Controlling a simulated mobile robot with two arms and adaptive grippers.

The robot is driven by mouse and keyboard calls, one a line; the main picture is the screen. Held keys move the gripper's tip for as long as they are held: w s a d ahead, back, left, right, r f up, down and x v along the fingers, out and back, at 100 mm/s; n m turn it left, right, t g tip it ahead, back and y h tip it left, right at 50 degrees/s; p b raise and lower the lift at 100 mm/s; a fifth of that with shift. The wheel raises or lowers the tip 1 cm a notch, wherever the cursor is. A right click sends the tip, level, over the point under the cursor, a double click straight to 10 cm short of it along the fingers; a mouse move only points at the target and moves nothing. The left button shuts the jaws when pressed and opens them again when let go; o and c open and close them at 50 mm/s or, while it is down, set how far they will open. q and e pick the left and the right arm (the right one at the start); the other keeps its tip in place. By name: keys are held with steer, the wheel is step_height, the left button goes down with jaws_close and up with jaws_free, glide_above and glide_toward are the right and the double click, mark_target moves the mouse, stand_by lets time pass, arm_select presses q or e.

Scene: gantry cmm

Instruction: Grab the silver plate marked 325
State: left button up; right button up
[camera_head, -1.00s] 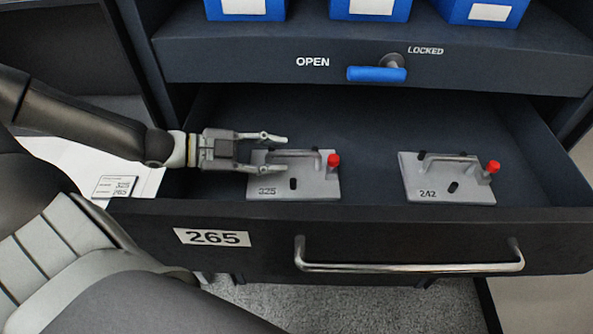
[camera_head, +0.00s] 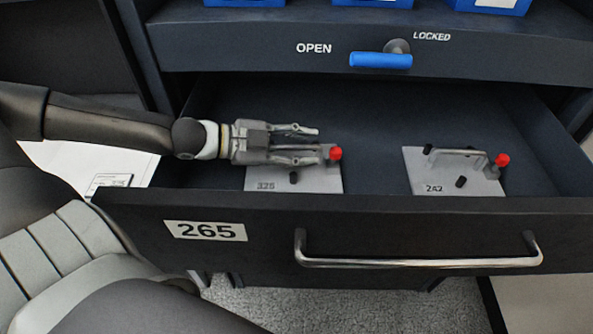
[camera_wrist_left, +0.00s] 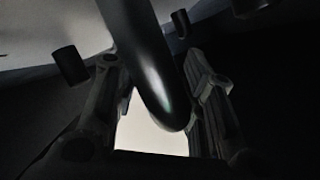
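The silver plate marked 325 (camera_head: 262,186) lies flat in the open drawer, on the left. It has a bar handle, dark pegs and a red knob (camera_head: 335,153). My left gripper (camera_head: 312,145) is above this plate, its fingers pointing right along the handle. In the left wrist view the handle (camera_wrist_left: 155,75) runs between the two fingers (camera_wrist_left: 160,92), very close to both. The fingers look apart, and no firm grip shows. They hide part of the handle in the head view. My right gripper is out of view.
A similar plate marked 242 (camera_head: 455,181) lies on the drawer's right. The drawer front (camera_head: 400,226) carries a 265 label (camera_head: 205,231) and a metal handle (camera_head: 420,263). A blue lock lever (camera_head: 381,60) and blue bins (camera_head: 372,3) are above. Drawer floor between the plates is clear.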

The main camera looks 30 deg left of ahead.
arm_select(q)
steer(key=shift+w+d, duration=0.1)
jaws_close()
stand_by(0.3)
steer(key=shift+r, duration=0.15)
